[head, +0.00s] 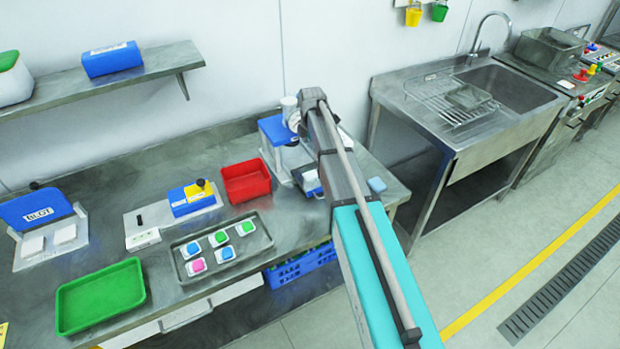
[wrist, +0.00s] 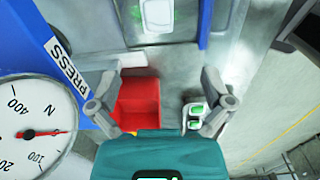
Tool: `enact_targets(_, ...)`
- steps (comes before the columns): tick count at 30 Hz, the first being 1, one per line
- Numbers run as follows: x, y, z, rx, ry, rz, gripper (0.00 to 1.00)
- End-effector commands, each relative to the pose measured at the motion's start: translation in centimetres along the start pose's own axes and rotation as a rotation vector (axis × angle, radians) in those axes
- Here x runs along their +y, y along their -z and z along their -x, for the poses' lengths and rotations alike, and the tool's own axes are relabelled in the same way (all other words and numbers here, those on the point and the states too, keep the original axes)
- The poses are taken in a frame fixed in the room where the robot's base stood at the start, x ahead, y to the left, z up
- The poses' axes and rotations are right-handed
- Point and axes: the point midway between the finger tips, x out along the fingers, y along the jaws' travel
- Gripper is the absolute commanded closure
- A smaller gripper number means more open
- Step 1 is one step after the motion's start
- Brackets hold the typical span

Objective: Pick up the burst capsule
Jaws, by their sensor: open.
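In the wrist view my gripper (wrist: 160,100) is open, with nothing between its fingers. A small white-edged, pale object (wrist: 158,15) lies on a metal plate at the top of that view, beyond the fingers. It may be the burst capsule, but damage cannot be made out. The blue press (wrist: 35,30), marked PRESS, and its round dial (wrist: 30,130) are at the left. In the head view the press (head: 278,130) stands at the back of the bench, partly behind my arm, which hides my gripper. A metal tray (head: 262,240) holds several white-based capsules with blue, green and pink tops.
A red bin (head: 246,181) stands left of the press; it also shows in the wrist view (wrist: 140,88). A green tray (head: 100,298), a blue-and-yellow device (head: 192,197) and a blue-lidded device (head: 38,208) occupy the bench.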

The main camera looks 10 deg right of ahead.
Motion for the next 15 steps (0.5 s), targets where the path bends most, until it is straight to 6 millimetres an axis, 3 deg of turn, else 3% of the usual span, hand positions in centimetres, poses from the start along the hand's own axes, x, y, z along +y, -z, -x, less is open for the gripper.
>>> enact_targets(15, 0.0, 0.1, -4.4, 0.000, 0.000, 0.001, 0.00)
